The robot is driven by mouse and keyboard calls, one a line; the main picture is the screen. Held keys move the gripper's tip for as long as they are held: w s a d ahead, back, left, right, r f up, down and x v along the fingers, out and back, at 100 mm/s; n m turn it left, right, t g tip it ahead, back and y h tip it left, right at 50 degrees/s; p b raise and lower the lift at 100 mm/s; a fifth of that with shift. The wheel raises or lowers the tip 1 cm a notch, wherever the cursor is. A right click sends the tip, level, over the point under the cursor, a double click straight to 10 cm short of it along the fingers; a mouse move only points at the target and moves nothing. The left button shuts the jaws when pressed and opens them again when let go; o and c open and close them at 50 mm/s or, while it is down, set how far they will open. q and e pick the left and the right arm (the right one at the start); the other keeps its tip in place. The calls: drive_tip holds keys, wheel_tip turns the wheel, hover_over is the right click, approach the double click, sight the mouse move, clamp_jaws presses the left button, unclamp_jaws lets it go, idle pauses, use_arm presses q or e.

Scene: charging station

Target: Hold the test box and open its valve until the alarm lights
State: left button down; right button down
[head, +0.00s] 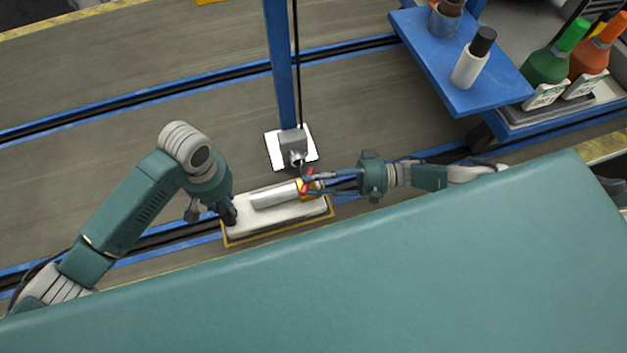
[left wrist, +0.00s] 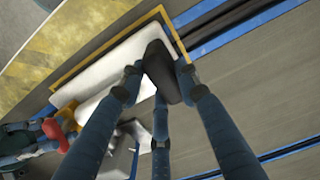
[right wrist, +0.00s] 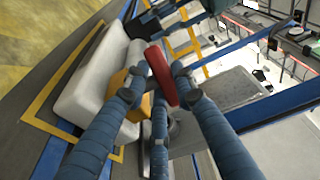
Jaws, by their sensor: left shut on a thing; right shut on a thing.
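The test box (head: 285,216) is a pale block with a light grey cylinder (head: 274,195) along its top, lying inside a yellow floor outline. My left gripper (head: 229,212) is at its left end. In the left wrist view its fingers are shut on a black handle (left wrist: 163,72). My right gripper (head: 314,183) is at the right end, beside the orange-yellow valve body (right wrist: 136,96). In the right wrist view its fingers are shut on the red valve handle (right wrist: 160,75). No lit alarm shows that I can make out.
A blue post (head: 280,65) stands behind the box, with a grey device (head: 292,142) low on it over a white plate (head: 276,152). A blue shelf (head: 478,85) with bottles is at the upper right. Floor at the upper left is clear.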

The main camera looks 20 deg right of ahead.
drive_tip(key=shift+f, duration=0.1)
drive_tip(key=c, duration=1.4)
unclamp_jaws()
drive_tip(key=shift+r, duration=0.2)
drive_tip(key=shift+w+r, duration=0.1)
drive_tip(key=shift+r, duration=5.05)
drive_tip(key=shift+d+f, duration=0.1)
